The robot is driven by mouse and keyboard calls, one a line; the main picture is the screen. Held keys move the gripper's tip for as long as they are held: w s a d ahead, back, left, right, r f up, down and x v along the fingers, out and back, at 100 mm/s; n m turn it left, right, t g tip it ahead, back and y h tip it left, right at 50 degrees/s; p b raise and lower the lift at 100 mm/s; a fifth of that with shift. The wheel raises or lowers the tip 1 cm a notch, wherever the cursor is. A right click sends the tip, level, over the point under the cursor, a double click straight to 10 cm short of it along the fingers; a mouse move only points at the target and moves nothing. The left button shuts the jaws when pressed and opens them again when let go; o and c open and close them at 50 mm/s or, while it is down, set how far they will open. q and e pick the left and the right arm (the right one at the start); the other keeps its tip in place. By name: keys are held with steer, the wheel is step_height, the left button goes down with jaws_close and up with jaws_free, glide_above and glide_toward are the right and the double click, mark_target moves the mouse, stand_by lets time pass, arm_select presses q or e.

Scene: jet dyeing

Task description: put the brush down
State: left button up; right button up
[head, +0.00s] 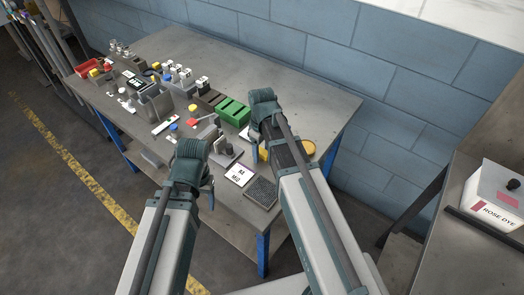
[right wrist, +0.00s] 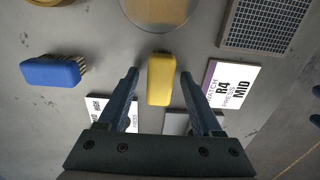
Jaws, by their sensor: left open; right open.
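A yellow-backed block, likely a brush (right wrist: 161,79), lies on the table between the spread fingers of my right gripper (right wrist: 158,78) in the right wrist view. A gap shows on each side of it. No bristles show on it. In the head view a bit of yellow (head: 263,154) shows beside my right gripper (head: 255,150). A blue brush (right wrist: 52,71) with pale bristles lies to the left in the right wrist view. My left gripper (head: 208,192) is open and looks empty near the table's front edge.
The grey table (head: 225,60) has free room at the back. A white card marked R4 MID (right wrist: 233,84), a dark mesh pad (right wrist: 258,22) and a round dish (right wrist: 158,8) lie close by. A green rack (head: 233,111) and several small items fill the left part.

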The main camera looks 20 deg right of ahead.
mark_target(262, 151)
step_height(262, 151, up, 12)
steer(key=p, duration=1.2)
steer(key=s+a+m+h, duration=0.1)
steer(key=s+a+m, duration=0.2)
steer(key=s+a, duration=0.7)
steer(key=s, duration=0.4)
steer(key=shift+s+a+r+m, duration=0.15)
steer(key=shift+a+m, duration=0.1)
steer(key=shift+m, duration=0.15)
